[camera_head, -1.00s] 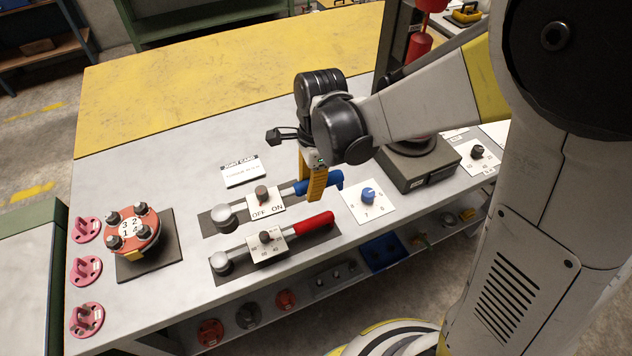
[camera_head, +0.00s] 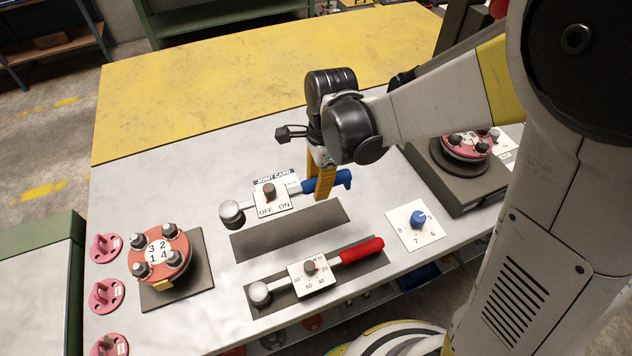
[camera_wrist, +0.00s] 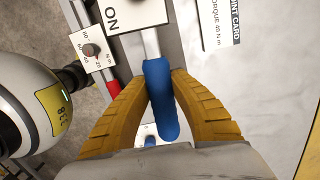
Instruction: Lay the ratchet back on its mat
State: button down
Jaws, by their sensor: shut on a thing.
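The exact height above the bench is hard to tell.
A red-handled wrench (camera_head: 318,272) lies on the mat in front. A red flange (camera_head: 160,252) with several bolts stands at left, near pink padlock-shaped tags (camera_head: 107,295). A dial card (camera_head: 415,222) lies at right. The joint card (camera_head: 272,174) is partly hidden behind the ratchet.

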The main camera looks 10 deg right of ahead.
jog(key=shift+w+f+b, duration=0.1)
jog(key=shift+f+b, duration=5.3)
jog(key=shift+f, duration=1.15)
jog(key=shift+f+b, duration=0.55)
jog(key=shift+f, duration=0.1)
jog(key=c, duration=1.2)
grip_release()
jog(key=shift+o, duration=0.2)
jog(key=shift+r, duration=0.15)
jog(key=r, duration=0.8)
jog(key=d+r, duration=0.1)
jog(key=r, duration=0.3)
jog(key=shift+w, duration=0.1)
jog(key=s+d+r+n+t+h, duration=0.1)
jog(key=s+d+r+n+t, duration=0.2)
jog(key=s+d+n+t, duration=0.4)
jog(key=s+d+n, duration=0.2)
jog(key=d+n, duration=0.3)
jog(key=n, duration=0.3)
jog(key=shift+s+n, duration=0.25)
jog(key=shift+n, duration=0.15)
